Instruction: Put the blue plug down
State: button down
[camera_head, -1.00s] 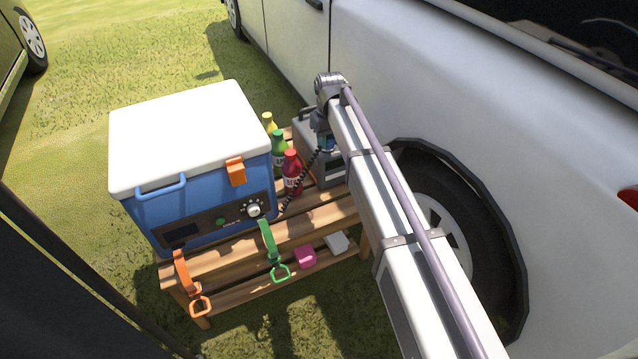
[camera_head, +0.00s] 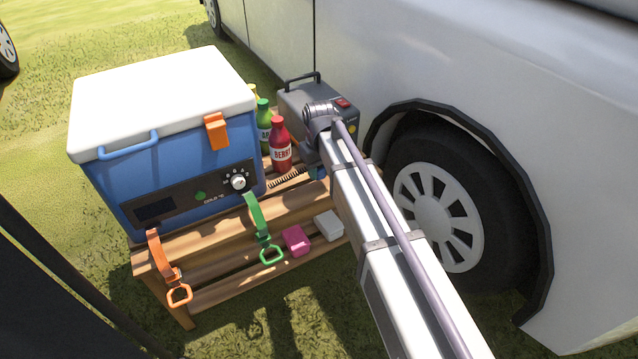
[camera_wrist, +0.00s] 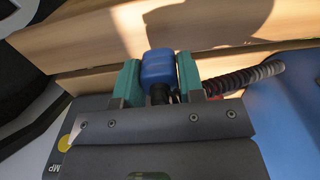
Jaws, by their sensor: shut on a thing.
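My gripper (camera_wrist: 158,80) has its two teal fingers shut on the blue plug (camera_wrist: 158,66), one on each side, in the wrist view. A dark coiled cord (camera_wrist: 240,78) runs to the right from near the plug, and its low end also shows in the head view (camera_head: 288,178). The plug is over or against the wooden slats of the bench (camera_wrist: 90,45); I cannot tell whether it touches them. In the head view my arm hides most of the gripper, beside the grey power box (camera_head: 290,102).
The blue cooler (camera_head: 190,165) stands left of the gripper. A red bottle (camera_head: 280,150) and a green bottle (camera_head: 264,125) stand between them. The white vehicle's wheel (camera_head: 440,205) is close on the right. A pink block (camera_head: 296,240) and a white block (camera_head: 328,225) lie on the lower slats.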

aim_at(319, 178)
jog(key=shift+f+b, duration=0.95)
jog(key=shift+f, duration=0.8)
jog(key=shift+f, duration=0.1)
jog(key=c, duration=0.7)
grip_release()
jog(key=shift+c, duration=0.2)
notch_tip(319, 178, up, 14)
jog(key=p, duration=1.3)
jog(key=shift+f, duration=0.2)
jog(key=s+d+m, duration=0.6)
jog(key=s+d, duration=1.3)
jog(key=s, duration=0.3)
notch_tip(319, 178, up, 36)
jog(key=p, duration=3.7)
jog(key=shift+w+r, duration=0.25)
jog(key=shift+w, duration=0.2)
